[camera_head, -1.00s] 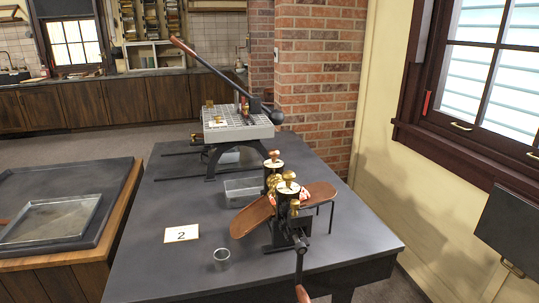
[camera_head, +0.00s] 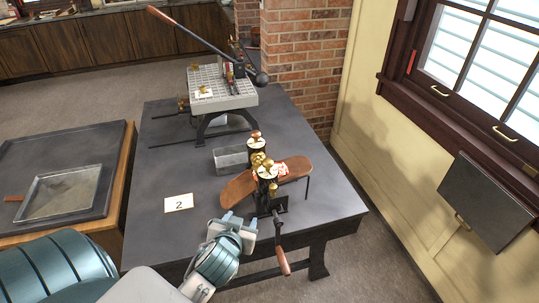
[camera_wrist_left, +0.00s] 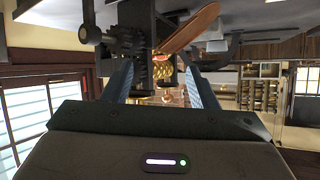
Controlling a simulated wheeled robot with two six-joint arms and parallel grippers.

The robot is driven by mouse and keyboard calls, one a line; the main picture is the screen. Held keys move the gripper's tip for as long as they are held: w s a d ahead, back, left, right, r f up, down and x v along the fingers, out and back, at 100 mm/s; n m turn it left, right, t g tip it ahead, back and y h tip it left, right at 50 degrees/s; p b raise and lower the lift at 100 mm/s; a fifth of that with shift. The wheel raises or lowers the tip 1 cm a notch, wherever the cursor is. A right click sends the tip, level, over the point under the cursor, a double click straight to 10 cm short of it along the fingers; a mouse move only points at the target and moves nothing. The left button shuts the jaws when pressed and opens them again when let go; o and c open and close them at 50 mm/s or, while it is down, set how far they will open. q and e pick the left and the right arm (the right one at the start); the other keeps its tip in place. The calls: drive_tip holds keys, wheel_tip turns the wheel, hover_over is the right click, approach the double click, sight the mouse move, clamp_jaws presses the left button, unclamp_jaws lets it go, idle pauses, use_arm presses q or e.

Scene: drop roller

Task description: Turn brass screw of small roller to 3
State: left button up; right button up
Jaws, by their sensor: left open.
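The small roller (camera_head: 270,203) stands at the front right of the dark table, with a crank hanging from its front. Brass screws with white dials top it, one at the front (camera_head: 266,165) and one at the back (camera_head: 256,138); the dial marks are too small to read. My left gripper (camera_head: 241,218) is open and empty, just left of and in front of the roller. In the left wrist view, upside down, the roller's gear (camera_wrist_left: 130,42) and brass rolls (camera_wrist_left: 160,75) show beyond and between the open fingers. My right gripper is not in view.
A copper-brown chute (camera_head: 238,188) runs through the roller. A lever press (camera_head: 222,98) stands at the back. Clear table lies between card and press.

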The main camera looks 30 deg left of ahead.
sight(270, 160)
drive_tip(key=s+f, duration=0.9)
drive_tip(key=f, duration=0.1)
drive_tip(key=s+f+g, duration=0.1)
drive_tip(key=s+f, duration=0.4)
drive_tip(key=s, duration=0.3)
use_arm(q)
drive_tip(key=w+r+t+p, duration=0.1)
drive_tip(key=w+r+t, duration=0.1)
drive_tip(key=w, duration=0.3)
drive_tip(key=w+a+r+t+p, duration=0.1)
drive_tip(key=w+r+t+p, duration=0.1)
drive_tip(key=w, duration=0.4)
drive_tip(key=w+a+r+t+p, duration=0.1)
drive_tip(key=w+r+t, duration=0.1)
drive_tip(key=w, duration=0.3)
drive_tip(key=shift+w+a+r, duration=0.1)
drive_tip(key=shift+w+r, duration=0.3)
drive_tip(key=shift+r, duration=0.45)
drive_tip(key=shift+w+a+f+p, duration=0.15)
drive_tip(key=shift+w+p, duration=0.25)
drive_tip(key=shift+w, duration=0.2)
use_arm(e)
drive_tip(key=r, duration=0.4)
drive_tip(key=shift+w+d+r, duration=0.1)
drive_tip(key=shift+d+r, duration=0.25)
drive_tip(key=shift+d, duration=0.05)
